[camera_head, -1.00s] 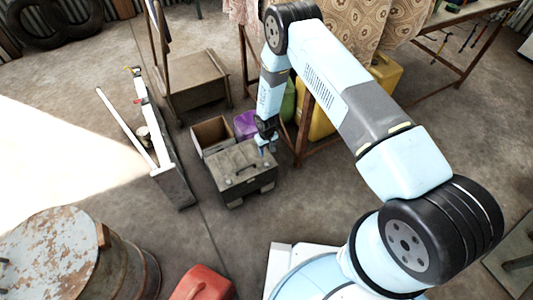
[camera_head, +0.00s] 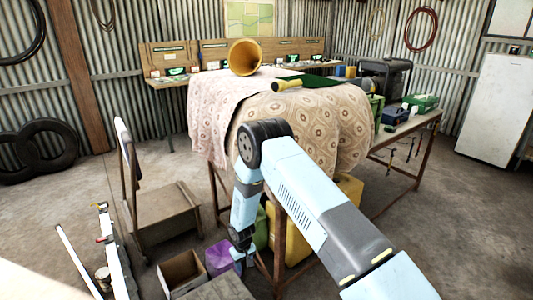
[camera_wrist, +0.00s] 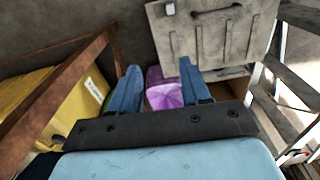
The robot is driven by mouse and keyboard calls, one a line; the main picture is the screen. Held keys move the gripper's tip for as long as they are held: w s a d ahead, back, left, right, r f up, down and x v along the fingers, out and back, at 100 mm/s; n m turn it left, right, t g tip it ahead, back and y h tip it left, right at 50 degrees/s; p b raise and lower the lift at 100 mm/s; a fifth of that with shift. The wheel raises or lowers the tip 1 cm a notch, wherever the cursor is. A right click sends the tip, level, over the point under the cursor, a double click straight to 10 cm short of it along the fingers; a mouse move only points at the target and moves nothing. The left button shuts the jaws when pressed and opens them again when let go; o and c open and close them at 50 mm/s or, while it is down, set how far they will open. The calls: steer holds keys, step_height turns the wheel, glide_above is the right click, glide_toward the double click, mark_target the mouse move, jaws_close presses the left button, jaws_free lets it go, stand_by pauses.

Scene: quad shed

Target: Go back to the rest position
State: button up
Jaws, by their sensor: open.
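My gripper (camera_wrist: 158,82) is open, with its two blue fingers apart and nothing between them that I can see held. In the wrist view a purple container (camera_wrist: 166,93) shows below and between the fingers. In the head view my gripper (camera_head: 240,260) hangs low, in front of the purple container (camera_head: 218,256), beside the cloth-covered table (camera_head: 310,125). Its fingertips partly blend with the things behind it.
A yellow jerrycan (camera_head: 292,236) stands under the table by a rusty leg (camera_head: 278,250). An open cardboard box (camera_head: 182,272) and a wooden box seat (camera_head: 166,212) stand to the left. A brass horn (camera_head: 245,57) and a torch (camera_head: 287,85) are on the table. Open floor lies at right.

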steer(key=w+d+r, duration=0.2)
steer(key=r, duration=0.5)
steer(key=w+d+r, duration=0.2)
steer(key=r, duration=0.6)
steer(key=s+d+r+m+t, duration=0.1)
steer(key=d+r, duration=0.4)
steer(key=r, duration=0.6)
steer(key=s+d+r+m+t, duration=0.1)
steer(key=d+r, duration=0.3)
steer(key=r, duration=0.6)
steer(key=s+d+r+m+t, duration=0.15)
steer(key=d+r, duration=0.35)
steer(key=r, duration=0.6)
steer(key=s+d+r+m, duration=0.2)
steer(key=s+d+r, duration=0.8)
steer(key=s+r, duration=0.4)
steer(key=s+d+r+t, duration=0.1)
steer(key=s+d+r, duration=0.1)
steer(key=s, duration=0.7)
steer(key=s+d+r+m, duration=0.1)
steer(key=s+d+r, duration=0.1)
steer(key=s, duration=0.7)
steer(key=shift+d+t, duration=0.35)
steer(key=shift+d, duration=0.45)
